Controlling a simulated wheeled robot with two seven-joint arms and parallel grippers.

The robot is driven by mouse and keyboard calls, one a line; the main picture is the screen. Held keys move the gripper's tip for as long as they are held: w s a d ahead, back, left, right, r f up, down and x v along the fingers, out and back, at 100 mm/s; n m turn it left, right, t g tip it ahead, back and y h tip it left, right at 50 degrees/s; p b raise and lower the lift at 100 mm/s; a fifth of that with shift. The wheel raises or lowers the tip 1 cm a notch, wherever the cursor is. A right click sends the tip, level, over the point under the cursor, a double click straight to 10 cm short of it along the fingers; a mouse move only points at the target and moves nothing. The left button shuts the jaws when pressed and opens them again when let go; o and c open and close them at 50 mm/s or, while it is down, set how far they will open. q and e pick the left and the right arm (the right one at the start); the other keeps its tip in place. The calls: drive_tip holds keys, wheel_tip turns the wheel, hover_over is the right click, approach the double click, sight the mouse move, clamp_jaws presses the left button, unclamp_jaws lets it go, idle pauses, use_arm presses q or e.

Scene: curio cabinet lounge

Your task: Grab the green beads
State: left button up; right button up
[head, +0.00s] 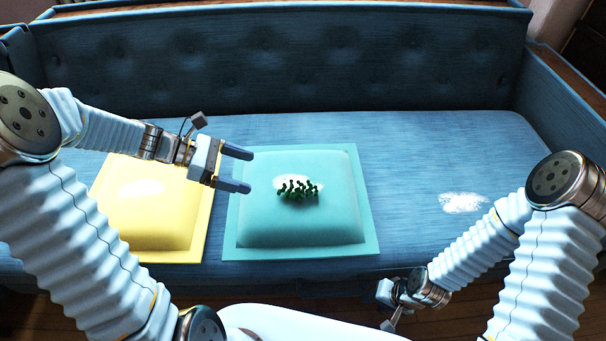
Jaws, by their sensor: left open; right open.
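The green beads (298,190) lie in a small dark-green cluster on the middle of the teal cushion (341,228). My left gripper (243,170) is open and empty, its two fingers pointing right over the left edge of the teal cushion. It is to the left of the beads and apart from them. My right gripper (388,312) is low at the bottom of the view, in front of the sofa seat, right of and nearer than the beads. Its fingers are small and partly hidden.
A yellow cushion (150,207) lies left of the teal one, partly behind my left arm. Both lie on a blue sofa seat (420,150) with a tufted backrest (290,55) behind and an armrest (565,100) at right. The seat right of the teal cushion is clear, with a white patch.

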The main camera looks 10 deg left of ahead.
sight(296, 186)
use_arm(q)
drive_tip(key=b+x, duration=0.1)
drive_tip(key=x, duration=1.2)
drive_tip(key=shift+d, duration=0.1)
drive_tip(key=c, duration=1.2)
